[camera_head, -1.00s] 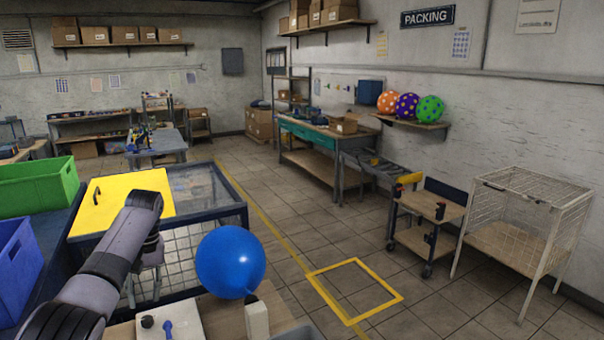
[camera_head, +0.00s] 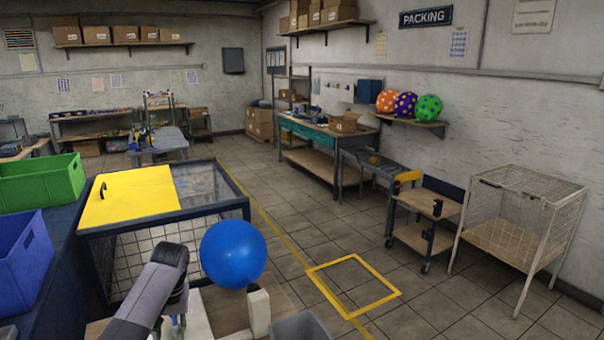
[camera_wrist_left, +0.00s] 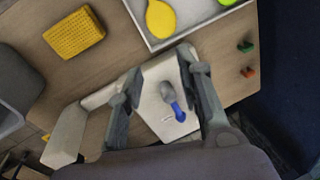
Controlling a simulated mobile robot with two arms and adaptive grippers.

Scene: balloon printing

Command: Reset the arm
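My left arm comes in from the bottom left of the head view, but its gripper is hidden or out of frame there. In the left wrist view my left gripper (camera_wrist_left: 163,75) is open, its two fingers apart with nothing between the tips. Below it is a white device (camera_wrist_left: 165,80) with a blue-handled part (camera_wrist_left: 177,108) on it. In the head view a round blue balloon (camera_head: 234,254) sits by a white post (camera_head: 259,312), just right of my arm. My right gripper is not in view.
The wrist view shows a yellow textured block (camera_wrist_left: 75,33) and a tray (camera_wrist_left: 146,37) holding a yellow balloon (camera_wrist_left: 161,18). A mesh-sided case with a yellow panel (camera_head: 130,200) stands behind the arm. Green (camera_head: 40,184) and blue (camera_head: 22,258) bins are at left.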

